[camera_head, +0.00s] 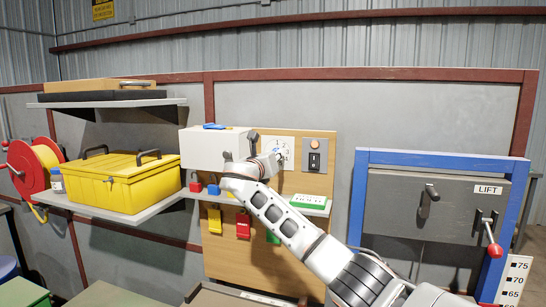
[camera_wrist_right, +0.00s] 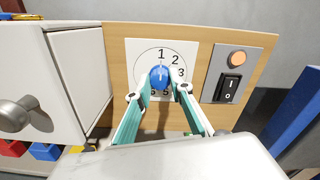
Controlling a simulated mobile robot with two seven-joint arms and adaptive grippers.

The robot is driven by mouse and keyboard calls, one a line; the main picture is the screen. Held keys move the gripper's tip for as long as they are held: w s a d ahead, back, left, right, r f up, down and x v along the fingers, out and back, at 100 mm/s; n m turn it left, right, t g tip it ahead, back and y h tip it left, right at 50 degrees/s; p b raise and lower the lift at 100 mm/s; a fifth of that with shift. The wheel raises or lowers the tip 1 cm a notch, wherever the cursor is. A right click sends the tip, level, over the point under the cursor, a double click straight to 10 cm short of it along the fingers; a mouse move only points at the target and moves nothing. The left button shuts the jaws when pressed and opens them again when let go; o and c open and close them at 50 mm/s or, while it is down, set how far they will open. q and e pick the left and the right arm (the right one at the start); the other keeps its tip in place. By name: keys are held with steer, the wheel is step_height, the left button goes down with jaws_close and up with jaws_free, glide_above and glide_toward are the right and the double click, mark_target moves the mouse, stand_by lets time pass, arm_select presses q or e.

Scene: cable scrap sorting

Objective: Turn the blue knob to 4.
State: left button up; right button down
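The blue knob (camera_wrist_right: 159,77) sits in the middle of a white dial plate (camera_wrist_right: 133,54) with the numbers 1, 2 and 3 readable clockwise from the top. A pale line on the knob points up, roughly towards 1. The lower right of the dial, where 4 would sit, is hidden by a finger. My right gripper (camera_wrist_right: 161,90) faces the dial with one finger on each side of the knob; I see no clear contact. In the head view the right gripper (camera_head: 264,160) reaches the dial plate (camera_head: 278,142) and hides the knob partly. My left gripper is not in view.
A white box (camera_head: 203,149) stands close left of the dial. A switch panel (camera_wrist_right: 232,77) with a rocker switch and an orange button is on the right. A shelf below holds red and blue blocks and a green box (camera_head: 308,201). A blue frame (camera_head: 359,200) stands farther right.

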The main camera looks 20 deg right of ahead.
arm_select(q)
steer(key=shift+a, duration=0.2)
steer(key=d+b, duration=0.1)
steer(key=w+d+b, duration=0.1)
steer(key=b, duration=0.1)
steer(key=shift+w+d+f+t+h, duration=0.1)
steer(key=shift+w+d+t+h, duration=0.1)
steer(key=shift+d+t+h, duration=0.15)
arm_select(e)
steer(key=m, duration=2.3)
steer(key=shift+d+f+m, duration=0.1)
steer(key=shift+f+m, duration=0.1)
steer(key=shift+m, duration=0.2)
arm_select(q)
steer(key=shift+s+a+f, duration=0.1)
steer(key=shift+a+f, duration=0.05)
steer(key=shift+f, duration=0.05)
